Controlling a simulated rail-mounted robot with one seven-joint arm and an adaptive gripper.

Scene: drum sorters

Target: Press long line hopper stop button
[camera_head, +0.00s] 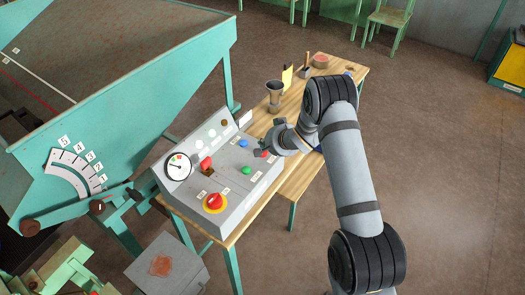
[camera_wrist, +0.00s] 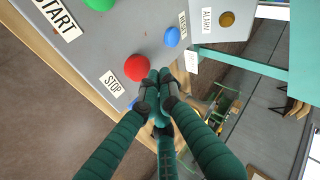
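The grey control panel (camera_head: 228,172) stands on a wooden table in the head view. The red button (camera_wrist: 137,68) beside the STOP label (camera_wrist: 112,83) is in the upper middle of the wrist view; in the head view my gripper hides most of it. My gripper (camera_wrist: 160,76) is shut and empty, its fingertips together just right of the red button in the wrist view. I cannot tell whether they touch it. In the head view my gripper (camera_head: 264,150) is over the panel's right edge.
A green button (camera_head: 247,170), a blue button (camera_head: 243,143), a red lever (camera_head: 206,163), a gauge (camera_head: 179,167) and a red knob on a yellow ring (camera_head: 214,202) are on the panel. A metal cup (camera_head: 275,92) stands behind it on the table.

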